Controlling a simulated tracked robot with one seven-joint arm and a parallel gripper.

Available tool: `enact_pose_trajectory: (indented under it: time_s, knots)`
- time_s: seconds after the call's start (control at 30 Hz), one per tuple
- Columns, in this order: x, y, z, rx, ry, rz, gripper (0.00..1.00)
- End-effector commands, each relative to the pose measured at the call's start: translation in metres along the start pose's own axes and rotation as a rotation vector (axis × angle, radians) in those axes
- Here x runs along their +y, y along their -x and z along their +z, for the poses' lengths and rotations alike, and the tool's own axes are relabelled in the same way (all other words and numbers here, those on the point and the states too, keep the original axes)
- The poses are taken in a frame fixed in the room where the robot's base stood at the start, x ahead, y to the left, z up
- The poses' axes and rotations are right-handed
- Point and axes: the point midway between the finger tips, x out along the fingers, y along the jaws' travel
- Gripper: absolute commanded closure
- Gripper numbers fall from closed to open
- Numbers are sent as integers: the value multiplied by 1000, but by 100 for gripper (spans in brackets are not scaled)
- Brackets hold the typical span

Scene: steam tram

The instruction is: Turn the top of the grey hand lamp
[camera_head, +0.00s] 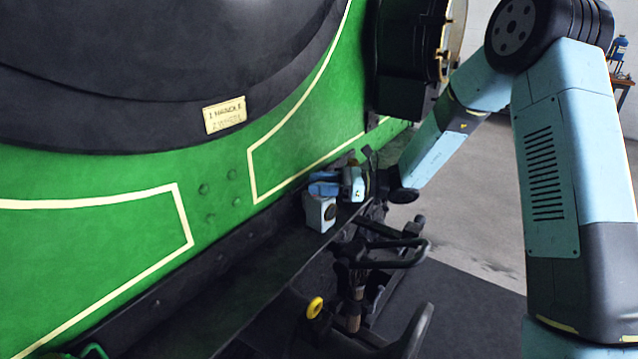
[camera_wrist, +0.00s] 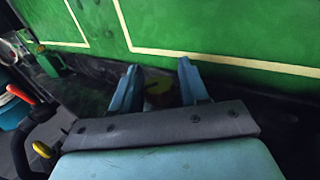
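In the head view, my gripper (camera_head: 324,189) is low over the dark ledge beside the green side of the tram. Its blue fingers also show in the wrist view (camera_wrist: 159,86), apart and pointing toward the green wall. A dim, yellowish-dark thing (camera_wrist: 158,89) lies between or just beyond them; contact with the fingers cannot be made out. The lamp's top is not clearly visible.
The green wall (camera_head: 215,170) with cream lines runs close along the ledge (camera_head: 245,290). Black frames and levers (camera_head: 385,250), one with a yellow knob (camera_head: 315,307), stand in front below. A dark round-fronted housing (camera_head: 410,45) is at the back. Grey floor lies to the right.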

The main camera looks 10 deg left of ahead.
Motion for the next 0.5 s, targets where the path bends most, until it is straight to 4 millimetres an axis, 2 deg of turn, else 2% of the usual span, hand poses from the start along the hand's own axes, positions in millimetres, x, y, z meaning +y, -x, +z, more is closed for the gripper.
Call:
enact_pose_trajectory:
  time_s: [0.07, 0.37, 0.5]
  knots:
    - [0, 0, 0, 0, 0, 0, 64]
    - [0, 0, 0, 0, 0, 0, 92]
    - [0, 0, 0, -1, 0, -16, 93]
